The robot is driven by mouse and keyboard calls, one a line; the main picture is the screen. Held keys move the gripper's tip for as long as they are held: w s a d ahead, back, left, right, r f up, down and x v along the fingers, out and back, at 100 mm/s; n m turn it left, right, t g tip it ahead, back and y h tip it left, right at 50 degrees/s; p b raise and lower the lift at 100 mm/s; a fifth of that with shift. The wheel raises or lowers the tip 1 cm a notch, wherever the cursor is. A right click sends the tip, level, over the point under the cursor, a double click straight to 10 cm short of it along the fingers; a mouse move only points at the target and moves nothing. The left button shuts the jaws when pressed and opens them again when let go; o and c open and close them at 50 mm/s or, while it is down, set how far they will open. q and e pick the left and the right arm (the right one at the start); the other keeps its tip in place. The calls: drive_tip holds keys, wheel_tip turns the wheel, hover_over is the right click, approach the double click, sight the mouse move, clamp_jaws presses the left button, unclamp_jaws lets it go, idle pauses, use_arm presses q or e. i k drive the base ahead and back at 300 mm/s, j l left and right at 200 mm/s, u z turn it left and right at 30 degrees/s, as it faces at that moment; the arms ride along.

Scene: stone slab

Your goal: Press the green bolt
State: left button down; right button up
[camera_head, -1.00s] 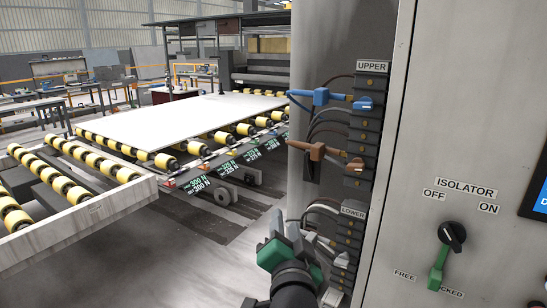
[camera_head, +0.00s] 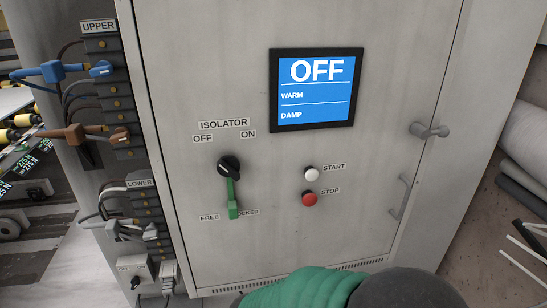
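The green bolt (camera_head: 233,198) is on the grey cabinet door, hanging down from below the black isolator knob (camera_head: 229,166). Its lower end sits between the FREE label (camera_head: 209,218) and the LOCKED label (camera_head: 247,212), covering the start of the latter. The knob is below the OFF and ON labels; its exact pointing is too small to be sure of. A green ribbed and dark rounded part of my own arm fills the bottom edge, well below the bolt and apart from it. No fingertips of either gripper show.
A screen (camera_head: 316,88) reads OFF, WARM, DAMP. Below it are a white START button (camera_head: 312,174) and a red STOP button (camera_head: 309,199). Blue (camera_head: 60,70) and brown (camera_head: 85,134) plugs sit in the connector column at left. A door handle (camera_head: 430,130) protrudes at right.

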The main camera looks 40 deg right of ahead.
sight(234, 214)
drive_tip(key=l+z, duration=0.1)
drive_tip(key=z, duration=1.45)
